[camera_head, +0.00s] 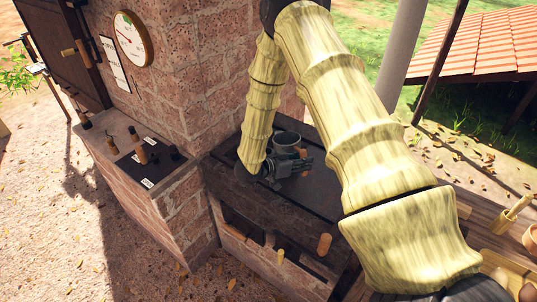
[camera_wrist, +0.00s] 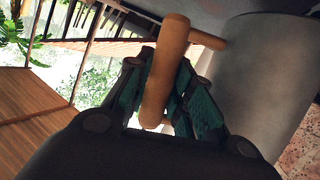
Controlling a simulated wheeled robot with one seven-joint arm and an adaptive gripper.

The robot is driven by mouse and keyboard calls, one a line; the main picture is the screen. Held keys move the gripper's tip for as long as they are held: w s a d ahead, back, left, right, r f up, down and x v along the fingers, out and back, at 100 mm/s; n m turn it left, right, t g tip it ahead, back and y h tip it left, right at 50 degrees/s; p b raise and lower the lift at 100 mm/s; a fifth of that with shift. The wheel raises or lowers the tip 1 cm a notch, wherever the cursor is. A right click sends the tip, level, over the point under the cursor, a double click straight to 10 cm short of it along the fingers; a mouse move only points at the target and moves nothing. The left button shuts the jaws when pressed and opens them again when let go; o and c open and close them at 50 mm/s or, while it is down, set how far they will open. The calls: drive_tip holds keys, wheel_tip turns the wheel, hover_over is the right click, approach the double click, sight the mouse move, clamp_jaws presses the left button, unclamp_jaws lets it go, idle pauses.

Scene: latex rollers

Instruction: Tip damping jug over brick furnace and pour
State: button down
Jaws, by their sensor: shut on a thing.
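The damping jug (camera_head: 286,143) is a grey metal cylinder with its open mouth facing up, and it looks roughly upright. It is over the dark top surface beside the brick wall; I cannot tell whether it touches that surface. In the wrist view the grey jug body (camera_wrist: 265,85) fills the right side, with a wooden handle (camera_wrist: 165,75) in front of it. My gripper (camera_head: 292,166) is shut on this handle, with dark green fingers on both sides. The brick furnace (camera_head: 195,85) stands behind and left, with a round gauge (camera_head: 132,38) on it.
A lower brick ledge (camera_head: 178,193) at left carries a dark panel with several wooden-handled tools. Wooden handles (camera_head: 324,243) stick out of the front below the dark top (camera_head: 325,190). A wooden bench (camera_head: 510,225) with small items stands at right. My arm hides part of the middle.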

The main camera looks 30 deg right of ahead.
sight(302, 156)
drive_tip(key=shift+r, duration=0.1)
drive_tip(key=shift+r+p, duration=1.05)
drive_tip(key=shift+r, duration=0.4)
